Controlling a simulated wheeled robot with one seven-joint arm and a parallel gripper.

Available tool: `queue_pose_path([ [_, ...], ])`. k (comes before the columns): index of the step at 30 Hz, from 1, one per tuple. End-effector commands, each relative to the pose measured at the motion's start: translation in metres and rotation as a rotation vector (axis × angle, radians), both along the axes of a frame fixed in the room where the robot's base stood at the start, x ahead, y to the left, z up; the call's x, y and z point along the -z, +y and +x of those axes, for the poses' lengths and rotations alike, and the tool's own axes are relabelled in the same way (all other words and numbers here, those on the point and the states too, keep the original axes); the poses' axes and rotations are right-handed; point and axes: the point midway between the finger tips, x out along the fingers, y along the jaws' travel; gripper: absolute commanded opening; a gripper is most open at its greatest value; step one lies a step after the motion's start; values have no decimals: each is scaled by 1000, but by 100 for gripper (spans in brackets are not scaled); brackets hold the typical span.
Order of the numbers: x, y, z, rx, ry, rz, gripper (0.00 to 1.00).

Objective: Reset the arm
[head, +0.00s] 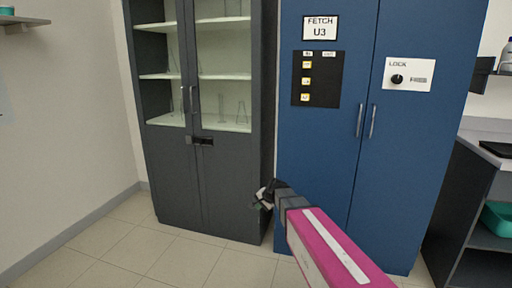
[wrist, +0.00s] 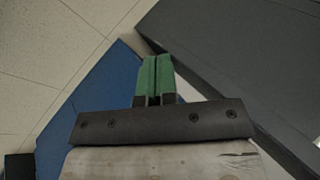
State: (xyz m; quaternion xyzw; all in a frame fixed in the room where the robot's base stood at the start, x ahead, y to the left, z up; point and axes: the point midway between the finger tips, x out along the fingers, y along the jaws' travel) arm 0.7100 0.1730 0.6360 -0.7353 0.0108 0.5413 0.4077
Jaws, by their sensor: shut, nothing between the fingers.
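My arm reaches forward from the lower right in the head view, with a pink link nearest the camera. My gripper (head: 262,196) is at its far end, in front of the gap between the grey glass-door cabinet (head: 200,190) and the blue cabinet (head: 322,150). In the wrist view, the two green fingers of my gripper (wrist: 156,75) lie side by side, closed together, with nothing visible between them. The fingers appear over the floor and the cabinet fronts. I cannot tell their exact distance from the cabinets.
A dark shelf unit (head: 468,205) with a teal bin (head: 497,221) stands at right. Tiled floor (head: 95,245) is clear at left.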

Motion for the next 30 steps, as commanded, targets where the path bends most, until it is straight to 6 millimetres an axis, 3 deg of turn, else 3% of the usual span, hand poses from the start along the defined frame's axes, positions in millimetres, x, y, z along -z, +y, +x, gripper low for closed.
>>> queue_pose_path([
  [1, 11, -23, -34, -57, 18, -75, 0],
  [6, 40, -89, -117, -275, 98, -315, 0],
  [9, 52, -122, -163, -397, 157, -426, 0],
  [13, 59, -153, -207, -521, 227, -523, 0],
  [18, 62, -172, -232, -602, 274, -577, 0],
  [30, 63, -173, -233, -612, 278, -583, 0],
])
